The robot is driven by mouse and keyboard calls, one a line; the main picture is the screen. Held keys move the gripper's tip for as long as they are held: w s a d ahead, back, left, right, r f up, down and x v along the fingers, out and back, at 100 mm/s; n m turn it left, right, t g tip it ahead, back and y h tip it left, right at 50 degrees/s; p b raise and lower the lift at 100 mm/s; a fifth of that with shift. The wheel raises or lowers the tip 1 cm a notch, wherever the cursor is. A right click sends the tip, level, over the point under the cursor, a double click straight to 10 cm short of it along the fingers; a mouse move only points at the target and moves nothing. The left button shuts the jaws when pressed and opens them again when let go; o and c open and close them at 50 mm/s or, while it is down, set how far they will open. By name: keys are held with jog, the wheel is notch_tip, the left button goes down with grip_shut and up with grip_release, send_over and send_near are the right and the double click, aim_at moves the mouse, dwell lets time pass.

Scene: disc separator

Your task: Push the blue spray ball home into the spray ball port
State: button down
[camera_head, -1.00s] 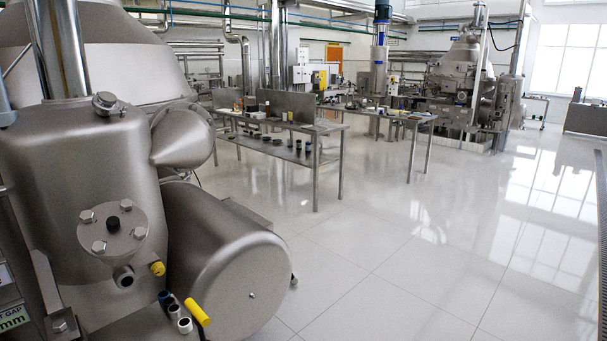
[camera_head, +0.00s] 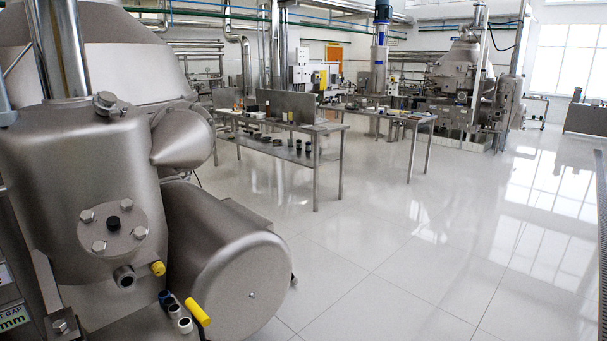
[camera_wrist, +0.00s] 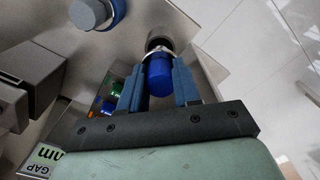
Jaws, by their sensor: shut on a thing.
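In the wrist view my gripper (camera_wrist: 159,67) is shut on the blue spray ball (camera_wrist: 158,80), a blue cylinder-like piece held between the two blue-grey fingers. A pale ring shows at its far end. Just beyond, in line with it, is a round grey metal stub (camera_wrist: 159,40), which looks like the spray ball port. The ball's far end meets or lies very close to the stub. I cannot tell how deep it sits, because the ball and fingers cover the join. My gripper does not show in the head view.
In the wrist view a grey, blue-ringed fitting (camera_wrist: 88,13) is at upper left and a dark block (camera_wrist: 38,75) at left. Open floor (camera_head: 400,270) lies right.

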jog(key=shift+r, duration=2.65)
jog(key=shift+d, duration=0.1)
